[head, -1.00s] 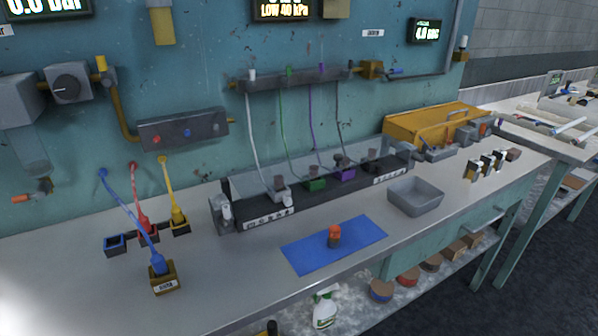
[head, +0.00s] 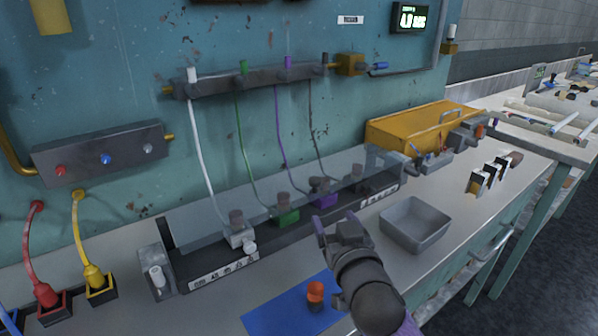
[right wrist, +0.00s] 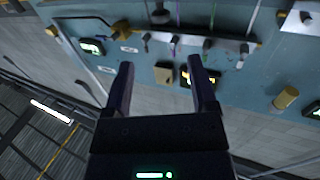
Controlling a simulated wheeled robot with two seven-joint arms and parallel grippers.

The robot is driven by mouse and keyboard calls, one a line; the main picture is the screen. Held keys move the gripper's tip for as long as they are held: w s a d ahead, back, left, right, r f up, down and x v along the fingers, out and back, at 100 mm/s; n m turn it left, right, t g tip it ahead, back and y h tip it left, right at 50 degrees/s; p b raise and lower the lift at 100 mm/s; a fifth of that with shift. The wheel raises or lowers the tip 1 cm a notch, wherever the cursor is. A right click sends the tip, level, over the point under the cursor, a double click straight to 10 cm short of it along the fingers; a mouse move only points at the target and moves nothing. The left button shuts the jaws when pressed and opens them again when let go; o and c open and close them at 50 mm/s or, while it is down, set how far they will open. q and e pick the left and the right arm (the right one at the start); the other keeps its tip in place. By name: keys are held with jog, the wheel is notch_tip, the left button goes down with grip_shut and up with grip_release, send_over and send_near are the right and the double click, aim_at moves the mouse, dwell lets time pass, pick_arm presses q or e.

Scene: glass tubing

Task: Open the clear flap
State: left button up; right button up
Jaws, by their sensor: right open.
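The clear flap (head: 352,172) is a long see-through panel lying slanted along the dark rack (head: 225,269) on the bench. A white, a green and a purple block sit along the rack, with thin tubes rising from them to the wall manifold (head: 262,80). My right gripper (head: 337,226) is open and empty in front of the rack, right of the purple block, and looks apart from the flap. In the right wrist view its two fingers (right wrist: 160,68) stand apart with nothing between them. My left gripper is not in view.
A grey bin (head: 415,228) stands right of my right gripper. A blue mat (head: 270,315) with an orange-topped piece (head: 316,292) lies below and left of it. A yellow case (head: 415,128) is behind.

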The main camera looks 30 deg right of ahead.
aim_at(317, 183)
jog(key=b+x, duration=0.1)
jog(key=x, duration=0.6)
jog(key=b+x, duration=0.1)
jog(key=x, duration=0.3)
jog(key=shift+w+r+b, duration=0.3)
jog(key=shift+b, duration=0.05)
jog(key=shift+w+d, duration=0.2)
jog(key=shift+w, duration=0.15)
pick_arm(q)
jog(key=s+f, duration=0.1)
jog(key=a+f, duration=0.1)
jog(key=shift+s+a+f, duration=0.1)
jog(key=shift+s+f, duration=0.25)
pick_arm(e)
jog(key=shift+r, duration=0.1)
jog(key=shift+c, duration=0.7)
jog(key=c, duration=0.7)
grip_shut()
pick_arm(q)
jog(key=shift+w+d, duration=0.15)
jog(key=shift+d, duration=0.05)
